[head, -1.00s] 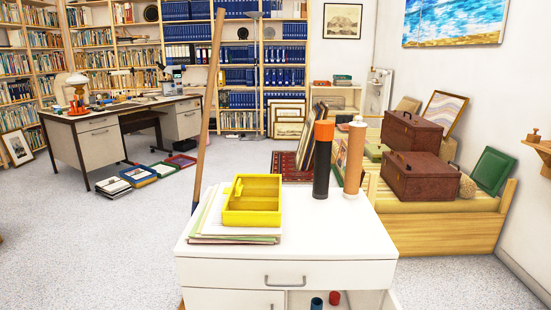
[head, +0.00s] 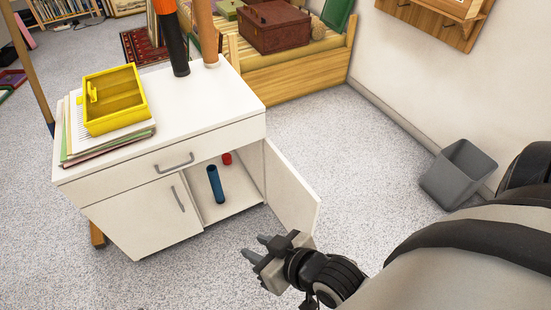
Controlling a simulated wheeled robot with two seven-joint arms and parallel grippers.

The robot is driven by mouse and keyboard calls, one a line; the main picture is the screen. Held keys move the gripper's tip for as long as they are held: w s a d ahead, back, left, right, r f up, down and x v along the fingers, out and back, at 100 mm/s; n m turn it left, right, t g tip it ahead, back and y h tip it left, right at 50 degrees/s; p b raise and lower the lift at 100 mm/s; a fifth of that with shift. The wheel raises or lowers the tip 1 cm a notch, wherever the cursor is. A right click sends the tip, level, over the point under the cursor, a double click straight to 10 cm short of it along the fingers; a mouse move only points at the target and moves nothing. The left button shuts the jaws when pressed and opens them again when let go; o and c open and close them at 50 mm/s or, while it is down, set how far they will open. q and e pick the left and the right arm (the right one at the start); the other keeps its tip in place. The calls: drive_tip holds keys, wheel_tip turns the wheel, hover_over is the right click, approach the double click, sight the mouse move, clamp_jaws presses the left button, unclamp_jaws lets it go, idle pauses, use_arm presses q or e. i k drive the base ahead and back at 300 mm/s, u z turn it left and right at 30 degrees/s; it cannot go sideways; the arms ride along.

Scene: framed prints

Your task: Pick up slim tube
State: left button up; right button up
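A slim blue tube (head: 215,184) stands inside the open right compartment of the white cabinet (head: 190,105). A short red cylinder (head: 227,158) sits behind it and to its right. On the cabinet top stand a thick black tube (head: 174,45) and a tan tube (head: 204,35), both cut off by the upper edge of the picture. My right gripper (head: 254,246) is in front of the cabinet, below the open compartment and apart from the blue tube. Its two fingers are spread and nothing shows between them. My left gripper is out of view.
The cabinet's open right door (head: 291,190) stands out close beside my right gripper. A yellow tray (head: 115,103) lies on papers on the cabinet top. A grey bin (head: 458,175) stands by the right wall. A wooden bench (head: 300,72) is behind.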

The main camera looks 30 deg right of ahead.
sight(212, 170)
drive_tip(key=u, duration=2.9)
drive_tip(key=k, duration=1.8)
drive_tip(key=z, duration=2.6)
